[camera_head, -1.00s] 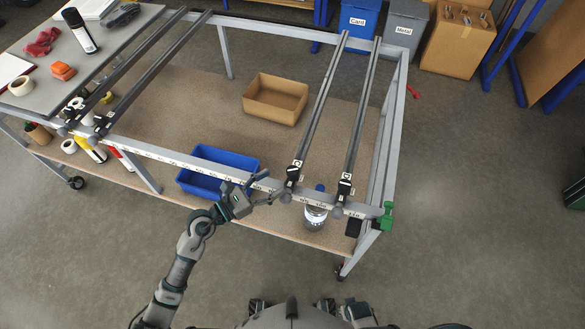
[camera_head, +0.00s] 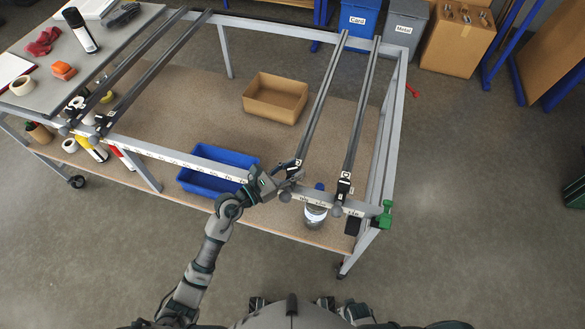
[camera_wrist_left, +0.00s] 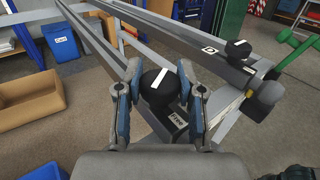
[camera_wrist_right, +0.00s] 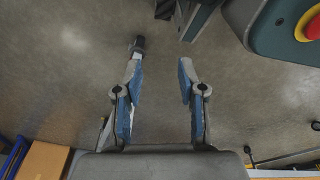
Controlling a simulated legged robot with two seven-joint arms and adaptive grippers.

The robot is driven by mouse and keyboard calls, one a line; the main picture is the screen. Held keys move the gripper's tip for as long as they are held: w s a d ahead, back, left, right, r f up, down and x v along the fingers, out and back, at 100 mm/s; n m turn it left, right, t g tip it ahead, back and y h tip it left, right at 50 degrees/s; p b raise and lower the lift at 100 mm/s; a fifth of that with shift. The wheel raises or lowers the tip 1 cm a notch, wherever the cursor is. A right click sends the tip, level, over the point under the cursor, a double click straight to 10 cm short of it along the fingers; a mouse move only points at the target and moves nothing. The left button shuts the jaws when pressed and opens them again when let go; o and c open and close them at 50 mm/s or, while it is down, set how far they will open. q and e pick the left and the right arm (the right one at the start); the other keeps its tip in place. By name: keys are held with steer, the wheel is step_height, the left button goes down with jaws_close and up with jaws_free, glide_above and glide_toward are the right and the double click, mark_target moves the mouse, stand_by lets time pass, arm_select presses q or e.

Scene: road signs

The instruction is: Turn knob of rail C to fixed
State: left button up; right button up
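The black round knob (camera_wrist_left: 158,88) with a white stripe sits at the near end of rail C, the left rail (camera_head: 323,95) of the right-hand pair. A label reading "Free" (camera_wrist_left: 178,119) shows just in front of it; I see no "fixed" label. My left gripper (camera_wrist_left: 160,78) is open, with one finger on each side of the knob and small gaps seeming to remain. In the head view the left gripper (camera_head: 289,174) covers this knob. My right gripper (camera_wrist_right: 160,62) is open and empty above the floor.
The neighbouring rail, marked D (camera_wrist_left: 209,49), has its own black knob (camera_wrist_left: 238,48) close on the right. The frame's front bar (camera_head: 215,172) runs below the rails. A blue bin (camera_head: 200,184), a bottle (camera_head: 315,212) and a cardboard box (camera_head: 262,101) stand on the lower shelf.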

arm_select(q)
steer(key=shift+c, duration=0.6)
arm_select(e)
steer(key=shift+w+r, duration=0.1)
steer(key=shift+w, duration=0.05)
